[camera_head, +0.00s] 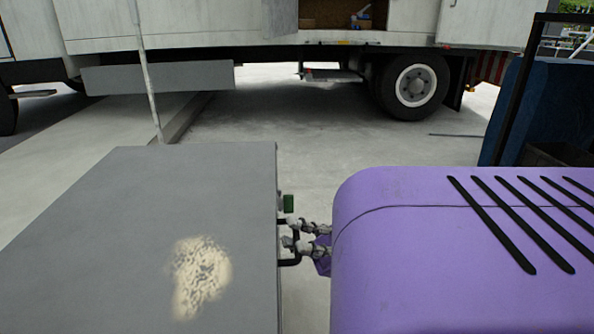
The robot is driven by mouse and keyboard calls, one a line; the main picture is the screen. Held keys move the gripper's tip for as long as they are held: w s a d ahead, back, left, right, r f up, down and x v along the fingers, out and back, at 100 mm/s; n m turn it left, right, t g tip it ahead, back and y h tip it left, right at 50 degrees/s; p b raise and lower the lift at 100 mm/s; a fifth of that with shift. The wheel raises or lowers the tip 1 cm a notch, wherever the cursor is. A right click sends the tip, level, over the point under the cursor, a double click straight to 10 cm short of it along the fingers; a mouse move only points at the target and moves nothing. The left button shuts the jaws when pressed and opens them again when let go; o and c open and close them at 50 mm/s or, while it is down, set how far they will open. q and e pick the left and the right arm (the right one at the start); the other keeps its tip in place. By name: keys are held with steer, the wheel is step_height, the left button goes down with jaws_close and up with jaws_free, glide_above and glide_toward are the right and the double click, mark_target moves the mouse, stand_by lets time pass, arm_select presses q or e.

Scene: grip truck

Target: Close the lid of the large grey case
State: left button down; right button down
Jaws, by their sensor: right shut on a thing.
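The large grey case (120,220) fills the lower left, with a flat grey top and a pale worn patch near its right side. Its top appears level, but the seam between lid and body is hidden, so I cannot tell whether the lid is fully shut. A black handle (292,262) sticks out from its right edge. My right gripper (296,234) reaches in from the right, and its grey fingers are shut on this handle. A purple casing hides most of the arm behind the gripper. My left gripper is not in view.
A small green part (288,203) sits at the case's right edge. A white truck (200,25) with a wheel (415,86) stands behind, across bare concrete floor (290,120). A thin pale pole (147,75) rises behind the case. A blue object (545,115) stands at right.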

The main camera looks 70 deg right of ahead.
steer(key=shift+a+f, duration=0.1)
steer(key=shift+f, duration=0.25)
steer(key=c, duration=2.1)
jaws_free()
steer(key=shift+f, duration=0.1)
steer(key=shift+w+r, duration=0.1)
steer(key=shift+r, duration=0.1)
step_height(320, 180, up, 10)
steer(key=shift+f, duration=0.1)
steer(key=shift+w, duration=0.1)
